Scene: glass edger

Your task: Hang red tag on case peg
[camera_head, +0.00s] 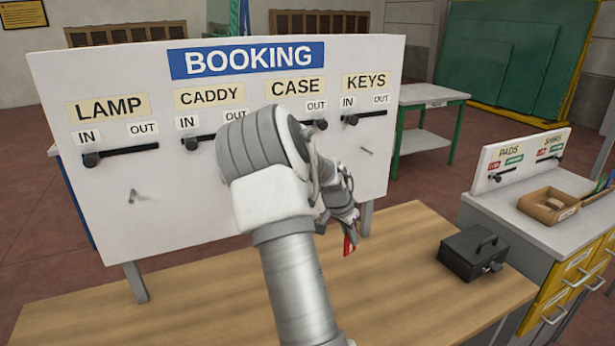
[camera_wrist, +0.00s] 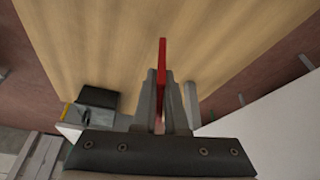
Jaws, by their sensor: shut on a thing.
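The red tag (camera_head: 349,245) is held in my gripper (camera_head: 347,228), in front of the lower right part of the white booking board (camera_head: 75,230) and above the wooden table. In the wrist view the tag (camera_wrist: 162,62) shows edge-on as a thin red strip between the two fingers of my gripper (camera_wrist: 168,85), standing out past their tips. The CASE label (camera_head: 295,87) is on the board's upper right, with its slider's OUT end showing below. My arm covers the board under CASE and CADDY, so no case peg shows.
Small pegs show under LAMP (camera_head: 133,196) and KEYS (camera_head: 367,151). A black box with a handle (camera_head: 473,252) stands at the right of the wooden table (camera_head: 400,300). A side counter (camera_head: 535,200) holds an open cardboard box (camera_head: 550,204). The table's front middle is bare.

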